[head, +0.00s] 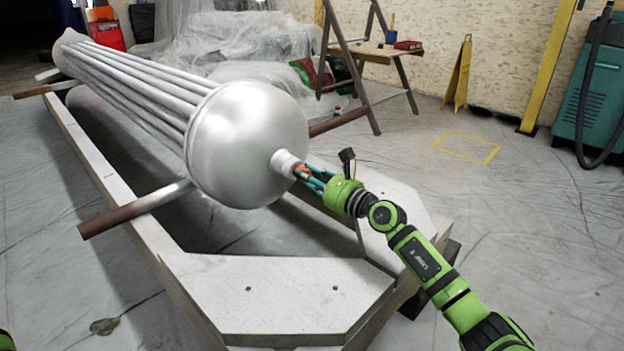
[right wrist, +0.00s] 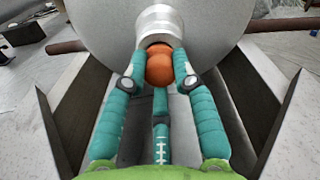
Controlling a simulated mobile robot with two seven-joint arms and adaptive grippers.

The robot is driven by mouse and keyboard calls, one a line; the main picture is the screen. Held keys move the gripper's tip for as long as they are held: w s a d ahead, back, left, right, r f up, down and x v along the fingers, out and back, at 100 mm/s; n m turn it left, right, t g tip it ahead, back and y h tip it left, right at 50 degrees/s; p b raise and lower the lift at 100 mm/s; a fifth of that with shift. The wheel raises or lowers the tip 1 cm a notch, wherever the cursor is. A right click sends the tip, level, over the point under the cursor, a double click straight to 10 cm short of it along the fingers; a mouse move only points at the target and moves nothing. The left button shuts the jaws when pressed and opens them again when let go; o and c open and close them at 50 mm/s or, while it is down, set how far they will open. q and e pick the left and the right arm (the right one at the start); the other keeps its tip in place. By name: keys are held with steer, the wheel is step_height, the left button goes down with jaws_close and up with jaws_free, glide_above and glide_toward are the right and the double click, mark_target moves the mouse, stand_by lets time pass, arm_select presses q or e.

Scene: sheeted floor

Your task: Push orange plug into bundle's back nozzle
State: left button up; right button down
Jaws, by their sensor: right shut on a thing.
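The bundle (head: 247,130) is a long set of metal tubes with a rounded silver end cap. Its back nozzle (head: 285,162) is a short pale pipe stub facing my right arm; in the right wrist view the nozzle (right wrist: 160,24) is at the top middle. The orange plug (right wrist: 160,66) is at the nozzle's mouth, between the teal fingers of my right gripper (right wrist: 160,72). In the head view the right gripper (head: 304,173) is shut on the plug. How deep the plug sits is hard to tell. My left gripper is out of view.
The bundle rests on a pale frame (head: 270,292) with a cross bar (head: 135,209) sticking out left. A yellow floor sign (head: 458,74), a wooden trestle (head: 372,48) and a teal machine (head: 596,90) stand behind. The sheeted floor at right is mostly clear.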

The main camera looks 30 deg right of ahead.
steer(key=shift+w+a, duration=0.15)
steer(key=shift+w, duration=0.2)
steer(key=c, duration=0.9)
jaws_free()
steer(key=v, duration=1.2)
